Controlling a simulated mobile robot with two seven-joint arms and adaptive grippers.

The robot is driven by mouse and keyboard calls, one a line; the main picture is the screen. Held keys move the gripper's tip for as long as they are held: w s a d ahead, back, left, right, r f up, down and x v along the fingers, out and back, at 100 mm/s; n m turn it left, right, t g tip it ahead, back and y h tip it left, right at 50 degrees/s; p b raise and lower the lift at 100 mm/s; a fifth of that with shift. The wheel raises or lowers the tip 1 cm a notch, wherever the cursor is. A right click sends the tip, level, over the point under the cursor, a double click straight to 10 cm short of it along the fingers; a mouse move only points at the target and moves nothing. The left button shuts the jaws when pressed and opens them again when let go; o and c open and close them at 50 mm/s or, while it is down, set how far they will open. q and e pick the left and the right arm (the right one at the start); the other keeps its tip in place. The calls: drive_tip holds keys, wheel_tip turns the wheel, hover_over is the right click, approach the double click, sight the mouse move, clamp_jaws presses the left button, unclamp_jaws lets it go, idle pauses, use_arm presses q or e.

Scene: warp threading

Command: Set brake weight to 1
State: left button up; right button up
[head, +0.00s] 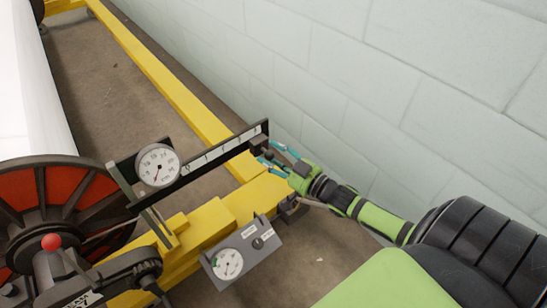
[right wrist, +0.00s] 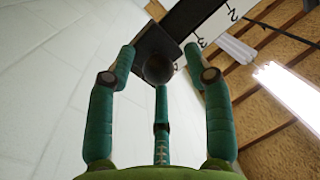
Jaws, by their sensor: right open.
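The brake weight is a dark block with a round knob, near the right end of the scale bar (head: 218,151) in the head view. In the right wrist view the brake weight (right wrist: 152,50) is between the upper ends of my fingers. The bar's white strip (right wrist: 212,30) shows a 3 close to the block and a 2 farther off. The marks are too small to read in the head view. My right gripper (head: 270,155) is open, its teal fingers spread around the block; whether they touch it I cannot tell. My left gripper is out of view.
A round dial (head: 158,165) stands at the bar's left end. A grey box with a gauge (head: 242,252) sits below, by the yellow frame (head: 215,222). A red-and-black wheel (head: 75,205) and red knob (head: 51,242) are at left. A pale block wall (head: 330,80) rises behind.

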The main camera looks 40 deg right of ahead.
clamp_jaws()
drive_tip(key=shift+a+r, duration=0.1)
drive_tip(key=shift+a, duration=0.15)
use_arm(q)
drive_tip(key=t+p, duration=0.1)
drive_tip(key=p, duration=0.1)
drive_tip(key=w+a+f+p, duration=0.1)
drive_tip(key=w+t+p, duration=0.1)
drive_tip(key=p, duration=0.1)
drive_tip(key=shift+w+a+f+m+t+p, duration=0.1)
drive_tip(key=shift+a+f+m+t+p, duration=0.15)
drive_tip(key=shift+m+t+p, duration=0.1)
use_arm(e)
drive_tip(key=a, duration=1.4)
drive_tip(key=shift+s+a, duration=0.25)
drive_tip(key=shift+s, duration=0.2)
drive_tip(key=shift+r, duration=0.1)
unclamp_jaws()
drive_tip(key=shift+s+f, duration=0.15)
drive_tip(key=shift+f, duration=0.05)
